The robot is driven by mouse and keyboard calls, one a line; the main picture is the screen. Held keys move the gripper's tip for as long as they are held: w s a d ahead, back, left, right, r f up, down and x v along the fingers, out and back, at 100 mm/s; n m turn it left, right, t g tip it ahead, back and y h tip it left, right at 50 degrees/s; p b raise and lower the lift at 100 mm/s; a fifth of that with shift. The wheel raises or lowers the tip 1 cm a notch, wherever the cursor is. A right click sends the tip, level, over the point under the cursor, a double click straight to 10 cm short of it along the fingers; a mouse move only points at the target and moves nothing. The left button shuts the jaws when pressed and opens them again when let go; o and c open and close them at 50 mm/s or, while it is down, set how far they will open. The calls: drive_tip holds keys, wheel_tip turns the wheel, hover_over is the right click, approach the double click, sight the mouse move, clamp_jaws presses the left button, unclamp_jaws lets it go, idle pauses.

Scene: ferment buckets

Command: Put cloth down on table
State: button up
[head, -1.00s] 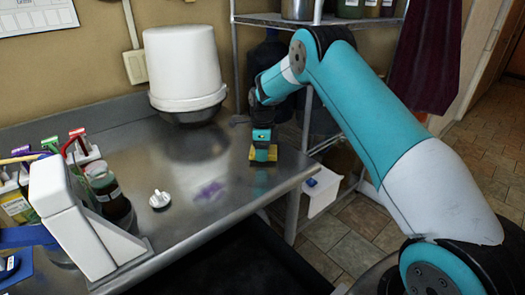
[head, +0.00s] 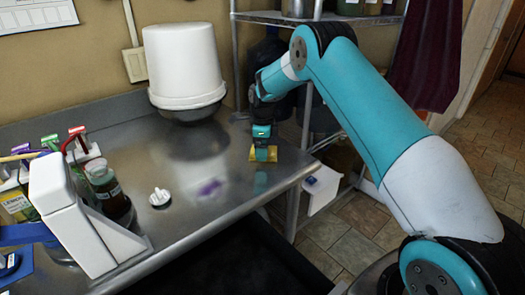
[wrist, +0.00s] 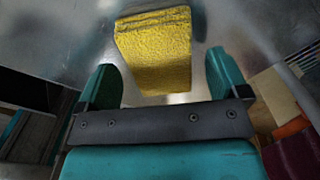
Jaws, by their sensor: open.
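The cloth (wrist: 158,48) is a yellow, folded, textured block lying on the metal table (head: 215,165). In the head view the cloth (head: 264,154) shows near the table's right end, mostly behind my gripper (head: 262,150). In the wrist view my gripper (wrist: 160,85) is open, with its teal fingers apart on either side of the cloth's near end. No finger is seen touching the cloth.
A white bucket (head: 185,62) stands upside down on a dark base at the back. A white knob-like piece (head: 160,196) and a purple stain (head: 209,188) are on the table. A bottle (head: 106,188) and a white device (head: 75,215) stand left. Shelving (head: 310,90) rises behind.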

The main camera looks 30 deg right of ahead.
wheel_tip(320, 180, up, 10)
drive_tip(key=b, duration=0.2)
drive_tip(key=s+a+r+n, duration=0.6)
drive_tip(key=a+n, duration=0.1)
drive_tip(key=n, duration=0.1)
drive_tip(key=s+a+r+n+y, duration=0.1)
drive_tip(key=s+a+n, duration=0.3)
drive_tip(key=s+n, duration=0.4)
drive_tip(key=s+a+r+n+y, duration=0.1)
drive_tip(key=s+a+n, duration=0.4)
drive_tip(key=s, duration=1)
drive_tip(key=s+a+r+n+y, duration=0.1)
drive_tip(key=s+a+n, duration=0.4)
drive_tip(key=s+n, duration=0.6)
drive_tip(key=shift+s+r+y, duration=0.25)
drive_tip(key=shift+r+y, duration=0.05)
drive_tip(key=shift+y, duration=0.3)
